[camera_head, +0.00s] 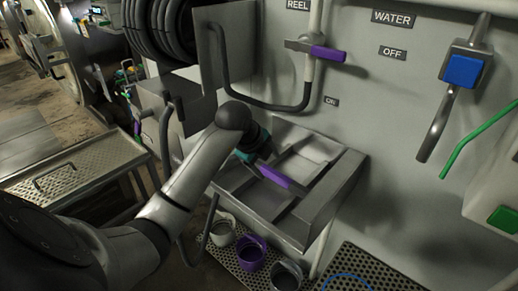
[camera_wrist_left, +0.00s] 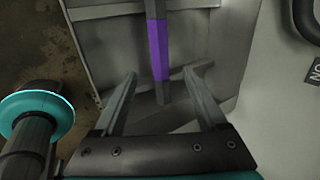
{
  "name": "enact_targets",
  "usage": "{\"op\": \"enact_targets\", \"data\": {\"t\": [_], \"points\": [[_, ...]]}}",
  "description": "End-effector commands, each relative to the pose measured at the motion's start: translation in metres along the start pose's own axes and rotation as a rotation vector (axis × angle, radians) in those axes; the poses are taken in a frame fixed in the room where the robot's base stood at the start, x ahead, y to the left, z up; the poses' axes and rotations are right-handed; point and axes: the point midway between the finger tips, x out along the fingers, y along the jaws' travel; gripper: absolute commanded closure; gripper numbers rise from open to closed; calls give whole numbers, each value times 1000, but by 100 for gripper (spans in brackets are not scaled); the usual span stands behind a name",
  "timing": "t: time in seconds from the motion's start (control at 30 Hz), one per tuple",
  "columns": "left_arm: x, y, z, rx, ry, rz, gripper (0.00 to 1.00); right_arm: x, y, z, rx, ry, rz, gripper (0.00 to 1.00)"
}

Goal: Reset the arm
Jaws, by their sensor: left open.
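My left arm comes in from the left in the head view and ends in a teal wrist over the metal tray (camera_head: 338,200) on the wall. The left gripper is mostly hidden there behind the arm. In the left wrist view my left gripper (camera_wrist_left: 159,73) is open, its two fingers apart. A grey bar with a purple section (camera_wrist_left: 157,45) runs into view between the fingertips; I cannot tell how far beyond them it lies. The purple section (camera_head: 275,176) also shows in the tray in the head view. My right gripper is not in view.
A lever with a purple grip (camera_head: 327,53) is on the wall above. A blue-capped handle (camera_head: 462,70) and a green rod (camera_head: 478,138) are at right. White (camera_head: 222,232), purple (camera_head: 250,253) and dark (camera_head: 286,274) cups stand below the tray. A perforated table (camera_head: 85,175) is at left.

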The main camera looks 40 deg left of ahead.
Motion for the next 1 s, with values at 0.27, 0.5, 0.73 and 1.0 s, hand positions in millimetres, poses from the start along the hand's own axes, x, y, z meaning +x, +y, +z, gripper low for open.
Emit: {"op": "enact_targets", "data": {"t": [0.27, 0.5, 0.73, 1.0], "points": [[-49, -1, 0, 1, -2, -2, 26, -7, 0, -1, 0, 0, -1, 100], [-64, 0, 0, 0, -1, -1, 26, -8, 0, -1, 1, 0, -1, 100], [-63, -2, -6, 16, 21, -17, 26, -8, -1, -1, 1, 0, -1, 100], [-66, -32, -103, 188, 348, -327, 26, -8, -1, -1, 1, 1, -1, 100]]}}
